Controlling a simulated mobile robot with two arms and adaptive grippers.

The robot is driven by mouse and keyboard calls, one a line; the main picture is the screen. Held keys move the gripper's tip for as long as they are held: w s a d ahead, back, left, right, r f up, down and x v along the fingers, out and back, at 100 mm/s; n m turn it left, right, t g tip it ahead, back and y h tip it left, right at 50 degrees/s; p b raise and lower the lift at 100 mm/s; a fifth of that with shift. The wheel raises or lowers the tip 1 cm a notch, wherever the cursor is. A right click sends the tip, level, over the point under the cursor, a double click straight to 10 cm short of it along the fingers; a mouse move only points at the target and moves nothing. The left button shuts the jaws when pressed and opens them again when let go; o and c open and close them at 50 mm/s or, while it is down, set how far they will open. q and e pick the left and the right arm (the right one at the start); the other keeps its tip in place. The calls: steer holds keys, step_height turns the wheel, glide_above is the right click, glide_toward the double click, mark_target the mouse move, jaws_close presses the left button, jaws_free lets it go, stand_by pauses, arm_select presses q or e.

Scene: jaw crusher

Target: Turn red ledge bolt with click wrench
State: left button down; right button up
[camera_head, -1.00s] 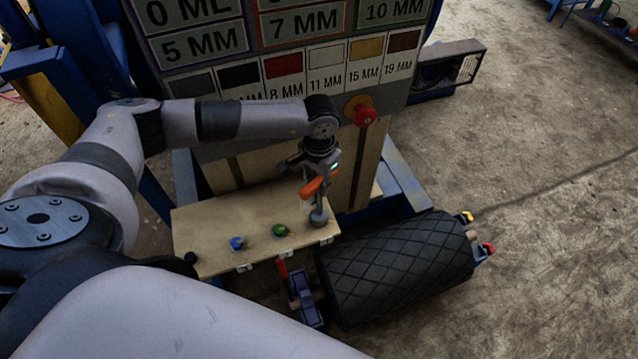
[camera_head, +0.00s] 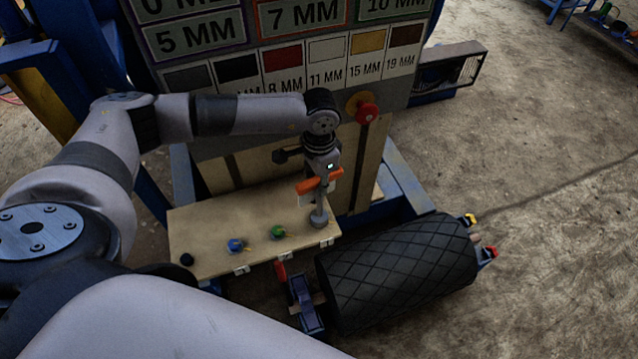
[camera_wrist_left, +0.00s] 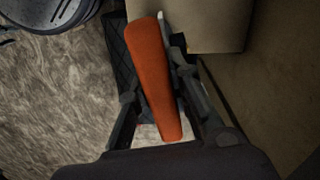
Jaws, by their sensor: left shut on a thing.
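My left gripper (camera_head: 324,176) is shut on the orange handle of the click wrench (camera_head: 308,187), above the right end of the wooden ledge (camera_head: 215,218). In the left wrist view the orange handle (camera_wrist_left: 156,80) lies between the fingers. The wrench's grey round head (camera_head: 319,217) is low at the ledge's right end. No red ledge bolt shows; the head covers that spot, and I cannot tell whether it is seated on a bolt. A green bolt (camera_head: 278,232), a blue bolt (camera_head: 236,245) and a black bolt (camera_head: 187,259) stand along the ledge to the left.
A panel with size labels (camera_head: 290,60) rises behind the ledge. A red knob (camera_head: 366,113) sticks out to the right of my wrist. A black ribbed roller (camera_head: 400,270) lies in front and to the right. Open ground is at the right.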

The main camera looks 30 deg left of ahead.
arm_select(q)
steer(key=shift+m+b, duration=0.55)
steer(key=shift+m, duration=0.15)
steer(key=shift+b, duration=0.3)
stand_by(0.4)
steer(key=c, duration=1.4)
jaws_free()
